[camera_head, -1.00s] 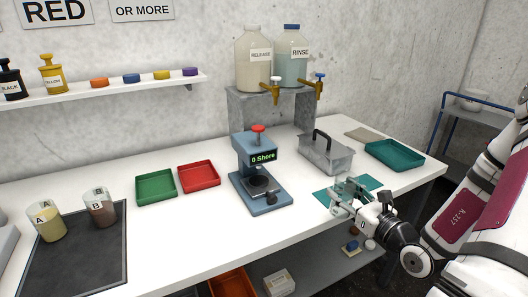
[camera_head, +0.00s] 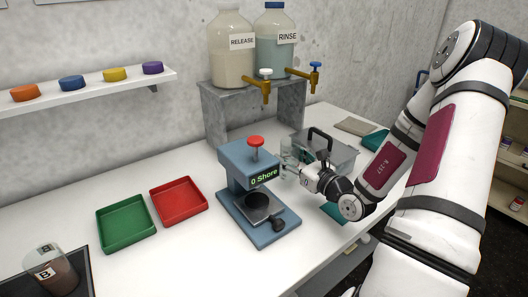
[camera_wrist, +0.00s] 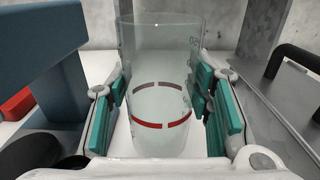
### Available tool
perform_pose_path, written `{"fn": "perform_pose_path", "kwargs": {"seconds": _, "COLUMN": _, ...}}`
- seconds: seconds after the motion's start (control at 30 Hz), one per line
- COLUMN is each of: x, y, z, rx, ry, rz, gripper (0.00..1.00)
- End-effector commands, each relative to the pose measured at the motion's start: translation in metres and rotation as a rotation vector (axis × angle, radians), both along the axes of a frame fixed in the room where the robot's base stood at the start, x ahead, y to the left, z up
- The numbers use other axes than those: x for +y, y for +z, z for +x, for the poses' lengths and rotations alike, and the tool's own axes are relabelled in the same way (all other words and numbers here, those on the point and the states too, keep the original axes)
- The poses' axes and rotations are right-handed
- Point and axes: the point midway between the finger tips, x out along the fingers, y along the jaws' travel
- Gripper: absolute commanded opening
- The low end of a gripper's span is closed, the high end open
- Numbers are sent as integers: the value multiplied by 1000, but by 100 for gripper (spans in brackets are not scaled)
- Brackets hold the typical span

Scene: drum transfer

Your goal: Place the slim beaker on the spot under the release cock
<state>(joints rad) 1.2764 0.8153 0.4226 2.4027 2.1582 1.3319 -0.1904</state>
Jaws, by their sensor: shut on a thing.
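The slim beaker (camera_wrist: 160,60) is clear glass with a broken red band, upright between the teal finger pads of my gripper (camera_wrist: 158,100). My gripper is shut on it. In the head view, the beaker (camera_head: 289,149) shows faintly at the fingertips of my gripper (camera_head: 291,164), between the blue Shore tester and the grey caddy. The release cock (camera_head: 264,88), brass with a white handle, hangs from the RELEASE jug (camera_head: 231,62), above and left of the beaker. The spot under the cock cannot be made out, and the tester hides part of that area.
The blue tester (camera_head: 240,165) stands close on the left and the handled grey caddy (camera_head: 343,158) close on the right. The stone stand (camera_head: 213,110) is behind. The rinse cock (camera_head: 313,80) hangs to the right. Red (camera_head: 203,204) and green (camera_head: 145,236) trays lie farther left.

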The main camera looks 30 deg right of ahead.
Motion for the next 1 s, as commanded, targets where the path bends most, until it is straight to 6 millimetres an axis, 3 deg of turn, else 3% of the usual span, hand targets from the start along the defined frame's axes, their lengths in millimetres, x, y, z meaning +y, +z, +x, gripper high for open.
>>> {"fn": "perform_pose_path", "kwargs": {"seconds": 0.2, "x": 3, "y": 0, "z": 55, "rx": -2, "ry": 3, "rz": 0, "gripper": 19}}
{"fn": "perform_pose_path", "kwargs": {"seconds": 0.43, "x": 4, "y": 0, "z": 100, "rx": -2, "ry": 1, "rz": 0, "gripper": 19}}
{"fn": "perform_pose_path", "kwargs": {"seconds": 0.7, "x": 5, "y": 0, "z": 123, "rx": -1, "ry": 1, "rz": 0, "gripper": 19}}
{"fn": "perform_pose_path", "kwargs": {"seconds": 0.8, "x": 4, "y": -18, "z": 121, "rx": 2, "ry": -1, "rz": 6, "gripper": 19}}
{"fn": "perform_pose_path", "kwargs": {"seconds": 1.0, "x": 4, "y": -34, "z": 121, "rx": -1, "ry": 0, "rz": 1, "gripper": 19}}
